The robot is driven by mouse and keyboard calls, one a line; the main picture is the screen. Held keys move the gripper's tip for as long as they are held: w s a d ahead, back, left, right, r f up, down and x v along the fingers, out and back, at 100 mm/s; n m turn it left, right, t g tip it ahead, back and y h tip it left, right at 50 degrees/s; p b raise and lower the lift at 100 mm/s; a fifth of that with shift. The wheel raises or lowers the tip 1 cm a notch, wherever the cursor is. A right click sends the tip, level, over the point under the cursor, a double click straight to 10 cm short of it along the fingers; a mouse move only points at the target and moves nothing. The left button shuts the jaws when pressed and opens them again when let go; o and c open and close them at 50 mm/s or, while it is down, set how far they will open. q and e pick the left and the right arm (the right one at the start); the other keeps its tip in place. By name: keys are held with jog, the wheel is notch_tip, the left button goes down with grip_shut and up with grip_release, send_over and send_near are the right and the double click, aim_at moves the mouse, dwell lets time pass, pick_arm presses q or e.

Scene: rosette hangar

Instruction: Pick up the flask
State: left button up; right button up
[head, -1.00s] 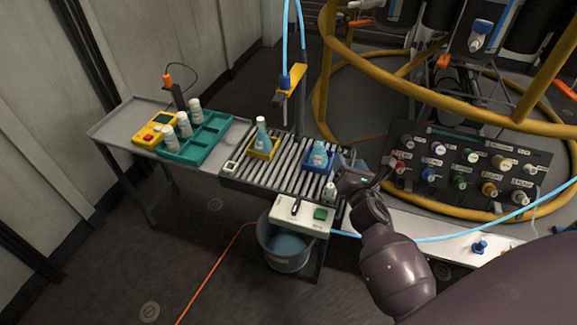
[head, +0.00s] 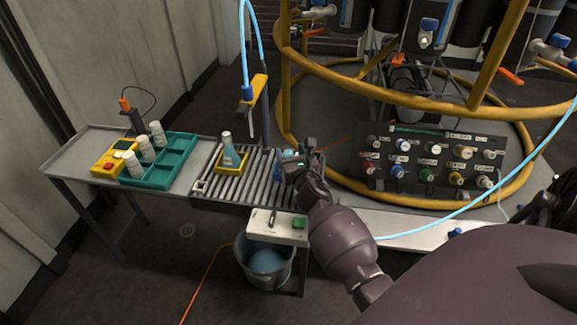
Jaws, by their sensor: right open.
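A flask with pale blue contents (head: 229,148) stands upright in a yellow holder (head: 238,166) on the roller rack (head: 230,188). My right gripper (head: 287,163) is over the right end of the rack, to the right of this flask and apart from it. It is open. A second flask, seen earlier in a blue holder at that end, is now mostly hidden behind my right gripper and wrist; I cannot tell whether the jaws are around it. My left gripper is out of view.
A teal tray (head: 182,150) with white bottles and a yellow box (head: 108,157) stand on the left table (head: 72,165). A yellow-topped post (head: 257,90) rises behind the rack. A bucket (head: 267,262) sits below. A knob panel (head: 430,160) stands right.

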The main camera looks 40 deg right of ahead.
aim_at(288, 145)
jog(key=x, duration=0.3)
jog(key=shift+w+d+f, duration=0.2)
jog(key=shift+d, duration=0.05)
jog(key=shift+w+d+r+b, duration=0.1)
jog(key=shift+w+d+b, duration=0.15)
jog(key=shift+w, duration=0.3)
grip_shut()
